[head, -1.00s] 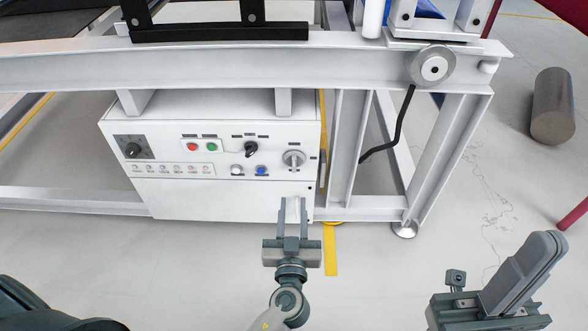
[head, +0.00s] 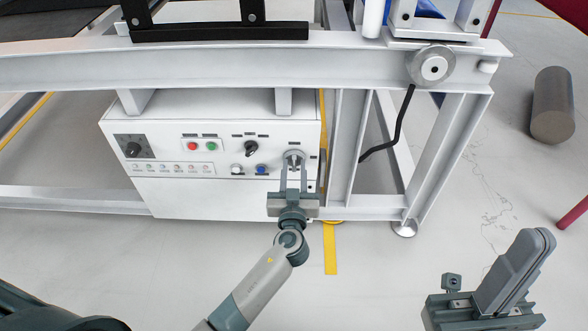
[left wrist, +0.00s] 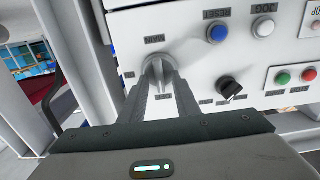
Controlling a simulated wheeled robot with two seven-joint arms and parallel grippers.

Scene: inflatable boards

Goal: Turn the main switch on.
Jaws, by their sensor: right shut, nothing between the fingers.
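The main switch (head: 294,157) is a round grey rotary switch with a bar handle at the right of the white control panel (head: 225,195). In the left wrist view the switch (left wrist: 160,70) shows upside down, next to the label MAIN. My left gripper (head: 293,168) is in front of it, its two fingers apart on either side of the handle. In the left wrist view the left gripper's fingers (left wrist: 162,88) reach up to the switch; I cannot tell whether they touch it. My right gripper (head: 541,238) is shut and empty at the lower right, far from the panel.
The panel also has a black selector knob (head: 251,148), a blue button (head: 261,170), a white button (head: 237,170), a red button (head: 192,146) and a green button (head: 211,146). A white frame beam (head: 220,68) runs above. A frame leg (head: 346,150) stands just right.

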